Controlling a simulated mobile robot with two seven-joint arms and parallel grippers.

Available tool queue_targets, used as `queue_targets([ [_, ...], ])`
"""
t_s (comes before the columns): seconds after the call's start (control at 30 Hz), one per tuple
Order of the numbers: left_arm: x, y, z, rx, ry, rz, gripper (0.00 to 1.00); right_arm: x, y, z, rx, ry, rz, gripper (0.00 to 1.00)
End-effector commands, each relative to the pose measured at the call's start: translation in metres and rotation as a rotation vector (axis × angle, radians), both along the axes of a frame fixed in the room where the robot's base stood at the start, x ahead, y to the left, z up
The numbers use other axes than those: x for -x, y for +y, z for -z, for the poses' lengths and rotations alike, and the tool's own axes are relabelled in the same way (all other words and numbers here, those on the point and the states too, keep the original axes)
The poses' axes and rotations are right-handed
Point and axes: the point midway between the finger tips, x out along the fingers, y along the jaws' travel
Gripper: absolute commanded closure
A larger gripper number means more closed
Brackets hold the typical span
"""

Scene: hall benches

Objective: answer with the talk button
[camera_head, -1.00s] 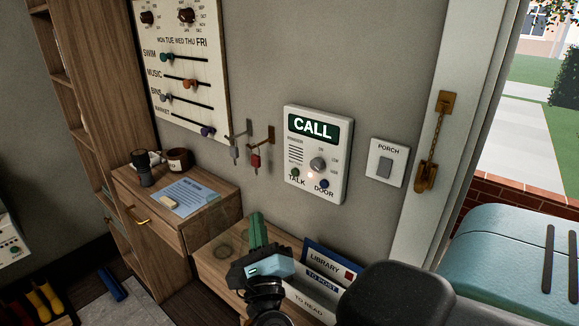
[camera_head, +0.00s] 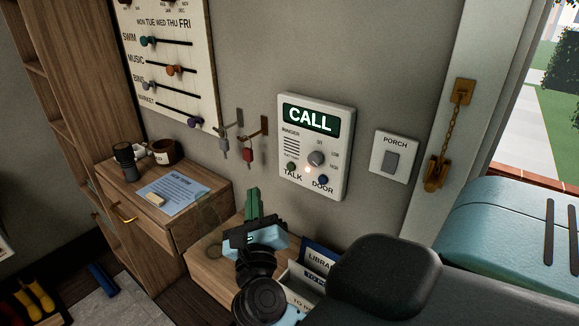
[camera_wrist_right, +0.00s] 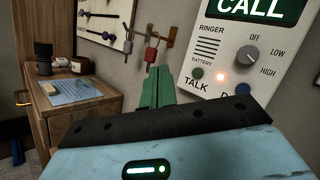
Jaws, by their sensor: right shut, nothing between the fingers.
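A white door intercom panel (camera_head: 313,148) is on the grey wall, its green screen reading CALL. The green TALK button (camera_head: 291,166) is at its lower left, and it also shows in the right wrist view (camera_wrist_right: 197,74). A blue DOOR button (camera_head: 322,181) is at the lower right, with a small lit light between them. My right gripper (camera_head: 254,192) has green fingers shut and empty, below and left of the panel. In the right wrist view its fingertips (camera_wrist_right: 158,72) are left of the TALK button, apparently apart from it. My left gripper is not in view.
Keys (camera_head: 247,155) hang on hooks left of the panel. A PORCH switch (camera_head: 392,160) and a door chain (camera_head: 447,150) are to its right. A letter rack (camera_head: 318,262) stands below. A wooden cabinet (camera_head: 190,219) holds a mug and paper.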

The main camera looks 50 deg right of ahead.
Motion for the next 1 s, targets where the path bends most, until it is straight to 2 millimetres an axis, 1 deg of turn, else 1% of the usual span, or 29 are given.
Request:
queue_targets([
  [0.13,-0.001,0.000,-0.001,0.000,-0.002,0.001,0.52,0.000,-0.006,0.000,0.002,0.001,0.001,1.00],
  [0.23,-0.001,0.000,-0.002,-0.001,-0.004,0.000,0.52,-0.001,-0.015,0.000,0.004,0.000,0.001,1.00],
  [0.6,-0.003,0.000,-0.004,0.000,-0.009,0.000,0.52,-0.005,-0.061,0.000,0.005,0.002,0.001,1.00],
  [0.7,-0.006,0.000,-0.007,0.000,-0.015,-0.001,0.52,-0.006,-0.071,-0.001,0.003,0.000,0.000,1.00],
  [0.83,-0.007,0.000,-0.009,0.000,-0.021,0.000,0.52,-0.007,-0.081,-0.001,0.004,0.000,0.001,1.00],
  [1.0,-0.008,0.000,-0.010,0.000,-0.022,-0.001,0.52,-0.008,-0.087,0.000,0.002,0.001,0.000,1.00],
])
